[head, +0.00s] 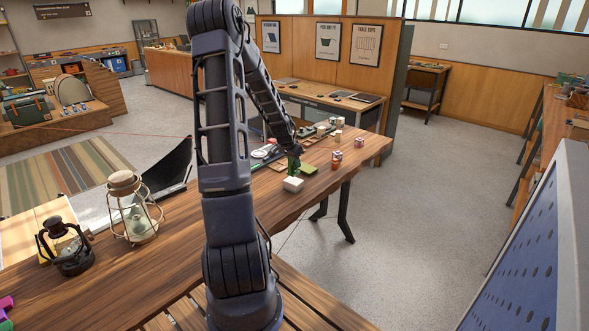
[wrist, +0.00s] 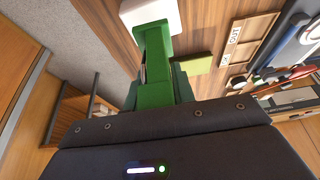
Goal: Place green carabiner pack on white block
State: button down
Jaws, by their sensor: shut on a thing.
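My gripper (head: 295,153) is shut on the green carabiner pack (head: 293,166), which hangs below it over the wooden table. In the wrist view the pack (wrist: 154,45) reaches away from the gripper, its far end overlapping the edge of the white block (wrist: 160,8). In the head view the white block (head: 293,185) lies on the table just below and in front of the pack. I cannot tell whether pack and block touch.
A flat olive-green item (head: 309,169) lies right beside the pack. Small cups and boxes (head: 336,157) stand farther right on the table (head: 262,208). Two lanterns (head: 133,212) stand at the left. The tabletop in front of the block is bare.

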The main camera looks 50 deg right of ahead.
aim_at(294, 168)
jog(key=shift+f, duration=1.65)
jog(key=shift+f, duration=0.1)
jog(key=c, duration=1.2)
grip_release()
jog(key=shift+o, duration=0.2)
